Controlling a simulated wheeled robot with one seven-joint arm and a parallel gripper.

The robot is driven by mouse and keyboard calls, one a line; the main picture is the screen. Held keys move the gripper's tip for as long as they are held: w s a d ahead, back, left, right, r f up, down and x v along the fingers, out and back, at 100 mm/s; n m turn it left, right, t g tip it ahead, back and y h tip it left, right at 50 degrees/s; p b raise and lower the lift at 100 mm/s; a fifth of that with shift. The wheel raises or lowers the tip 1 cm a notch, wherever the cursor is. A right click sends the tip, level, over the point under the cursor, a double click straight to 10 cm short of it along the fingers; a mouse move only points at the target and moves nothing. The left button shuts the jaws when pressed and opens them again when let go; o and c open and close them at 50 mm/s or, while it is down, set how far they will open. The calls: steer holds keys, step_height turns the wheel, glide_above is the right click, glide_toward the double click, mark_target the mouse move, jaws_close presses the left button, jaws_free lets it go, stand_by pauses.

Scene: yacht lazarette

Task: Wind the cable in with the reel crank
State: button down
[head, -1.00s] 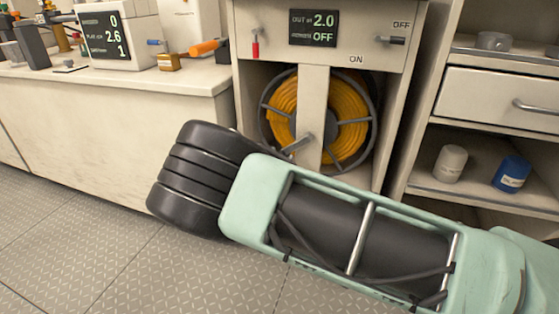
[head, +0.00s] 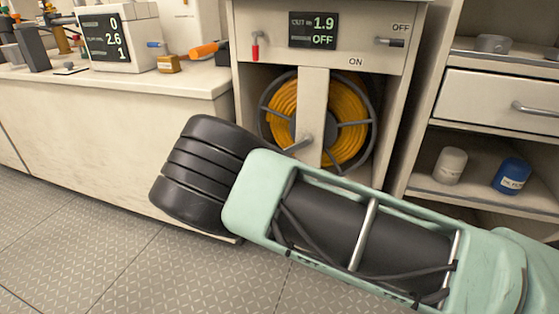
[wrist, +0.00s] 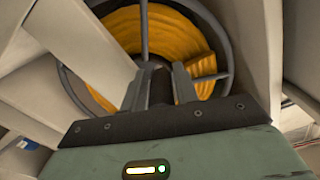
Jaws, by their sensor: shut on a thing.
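The cable reel (head: 371,104) stands in the open bay of a cabinet, wound with orange-yellow cable (head: 348,122). A pale upright post (head: 313,90) crosses its front. The grey reel crank (head: 300,146) shows low in front of the post, partly hidden by my arm. In the head view my gripper is hidden behind my arm. In the wrist view my gripper (wrist: 160,88) is shut on the dark crank handle, with the reel and cable (wrist: 190,40) just beyond. The display (head: 313,30) above reads out 1.9, with OFF below.
A red-handled lever (head: 255,46) and a grey switch (head: 390,41) between OFF and ON marks flank the display. A white counter (head: 110,92) stands left. Shelves with a white jar (head: 450,164) and blue jar (head: 512,175) stand right. Floor (head: 70,240) is clear at left.

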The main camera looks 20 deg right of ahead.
step_height(320, 180, up, 9)
steer(key=w+a+m, duration=0.1)
steer(key=a+m, duration=0.1)
steer(key=m, duration=0.8)
steer(key=s+d+r+m+b, duration=0.1)
steer(key=r+m+b, duration=0.1)
steer(key=m+b, duration=0.1)
steer(key=s+d+r+m+b, duration=0.1)
steer(key=d+r+m+b, duration=0.1)
steer(key=m+b, duration=0.2)
steer(key=s+d+r+m+b, duration=0.1)
steer(key=d+r+m+b, duration=0.1)
steer(key=m+b, duration=0.2)
steer(key=shift+s+d+b, duration=0.2)
steer(key=shift+s+b, duration=0.1)
steer(key=shift+b, duration=0.35)
steer(key=c, duration=1.2)
jaws_free()
steer(key=shift+c, duration=0.2)
